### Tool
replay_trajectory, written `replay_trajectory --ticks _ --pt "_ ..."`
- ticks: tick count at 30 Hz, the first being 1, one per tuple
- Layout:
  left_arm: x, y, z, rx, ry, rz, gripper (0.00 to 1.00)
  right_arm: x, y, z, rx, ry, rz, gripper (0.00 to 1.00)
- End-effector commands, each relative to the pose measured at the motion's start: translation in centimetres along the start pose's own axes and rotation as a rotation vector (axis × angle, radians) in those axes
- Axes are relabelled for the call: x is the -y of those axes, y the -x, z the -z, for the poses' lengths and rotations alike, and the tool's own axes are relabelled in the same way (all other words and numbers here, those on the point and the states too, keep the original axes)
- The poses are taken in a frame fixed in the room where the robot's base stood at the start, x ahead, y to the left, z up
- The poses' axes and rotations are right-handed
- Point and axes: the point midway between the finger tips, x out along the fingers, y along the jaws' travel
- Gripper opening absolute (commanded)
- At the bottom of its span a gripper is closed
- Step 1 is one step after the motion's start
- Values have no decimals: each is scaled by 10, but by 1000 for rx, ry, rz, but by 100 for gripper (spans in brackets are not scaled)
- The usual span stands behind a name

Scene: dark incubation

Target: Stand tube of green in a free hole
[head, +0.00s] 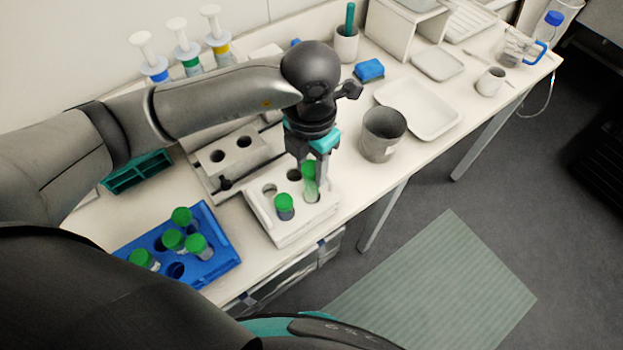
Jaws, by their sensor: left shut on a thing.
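My left gripper (314,160) points down over the white rack (288,226) near the table's front edge. It is shut on a green-capped tube (310,182). The tube is upright at the right front hole of that rack; its lower end seems to be in the hole. Another green-capped tube (284,206) stands in the same rack to the left. Two holes (270,190) at the back of this rack look empty, one partly behind the gripper. A blue rack (215,233) at the lower left holds several green-capped tubes (174,241). My right gripper is not in view.
A grey block with two holes (232,165) stands behind the white rack. A grey cup (382,134) and a white tray (430,117) stand to the right. Syringes (184,55) stand at the back left.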

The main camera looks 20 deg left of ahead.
Motion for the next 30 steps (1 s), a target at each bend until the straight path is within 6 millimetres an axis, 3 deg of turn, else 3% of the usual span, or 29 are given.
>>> replay_trajectory --ticks 13,26,27,30 --pt "0 -52 0 0 1 0 0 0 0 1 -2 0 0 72" --pt "0 -59 -1 2 0 0 0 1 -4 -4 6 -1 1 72" --pt "0 -58 -1 2 0 0 45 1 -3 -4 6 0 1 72" --pt "0 -58 -1 2 0 0 56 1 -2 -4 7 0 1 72"
